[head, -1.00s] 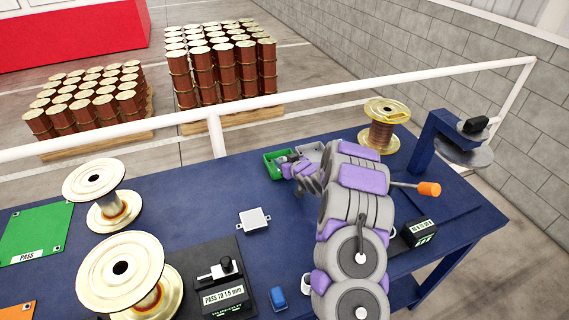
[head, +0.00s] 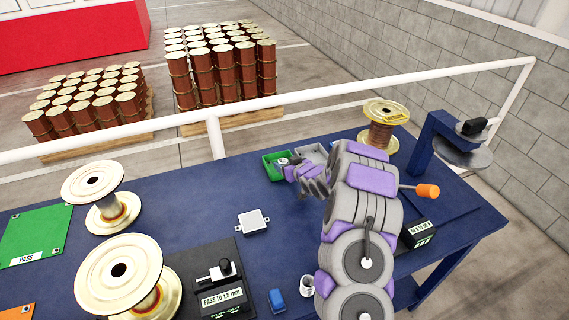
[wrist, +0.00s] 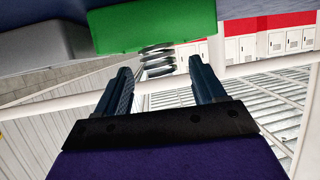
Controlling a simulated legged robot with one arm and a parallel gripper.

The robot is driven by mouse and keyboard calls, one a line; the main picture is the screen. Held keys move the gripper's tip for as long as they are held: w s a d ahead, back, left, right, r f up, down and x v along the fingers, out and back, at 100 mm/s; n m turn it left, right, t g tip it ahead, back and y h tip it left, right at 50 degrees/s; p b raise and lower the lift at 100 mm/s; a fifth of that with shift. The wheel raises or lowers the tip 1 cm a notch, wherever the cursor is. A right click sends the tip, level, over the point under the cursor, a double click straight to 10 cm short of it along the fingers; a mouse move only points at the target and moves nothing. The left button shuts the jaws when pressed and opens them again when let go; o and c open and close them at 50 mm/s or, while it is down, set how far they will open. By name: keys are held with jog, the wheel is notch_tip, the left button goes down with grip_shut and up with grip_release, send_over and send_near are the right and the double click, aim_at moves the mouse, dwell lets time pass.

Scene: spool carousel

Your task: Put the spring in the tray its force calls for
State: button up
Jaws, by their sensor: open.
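The spring (wrist: 157,60) is a short grey coil. In the wrist view, which looks upside down, it shows at the rim of the green tray (wrist: 150,25), its far end hidden by the tray's wall. In the head view the spring (head: 283,161) shows as a small pale ring at the green tray (head: 270,168). My gripper (wrist: 160,70) is open, with the spring in line with the gap between its fingers and clear space on both sides. In the head view my gripper (head: 292,170) is at the green tray's right side. A grey tray (head: 313,152) stands right beside it.
A gold spool (head: 382,125) and a blue stand (head: 440,140) are at the back right. Pale spools (head: 120,270), a PASS gauge (head: 222,285), a metal plate (head: 253,221) and a blue block (head: 277,299) are nearer. Open table lies in front of the trays.

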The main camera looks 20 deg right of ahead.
jog(key=p+v, duration=0.1)
jog(key=v, duration=0.9)
jog(key=s+a+r+g, duration=0.5)
jog(key=s+a, duration=0.1)
jog(key=s, duration=1)
jog(key=s+a+r+m+g+h, duration=0.1)
jog(key=s+a+r+g, duration=0.4)
jog(key=s, duration=1.1)
jog(key=s+a+r+g, duration=0.5)
jog(key=s+a+r, duration=0.1)
jog(key=s, duration=1)
jog(key=shift+s+a+r+m+h, duration=0.15)
jog(key=shift+s+a+m+h, duration=0.15)
jog(key=shift+a+h, duration=0.1)
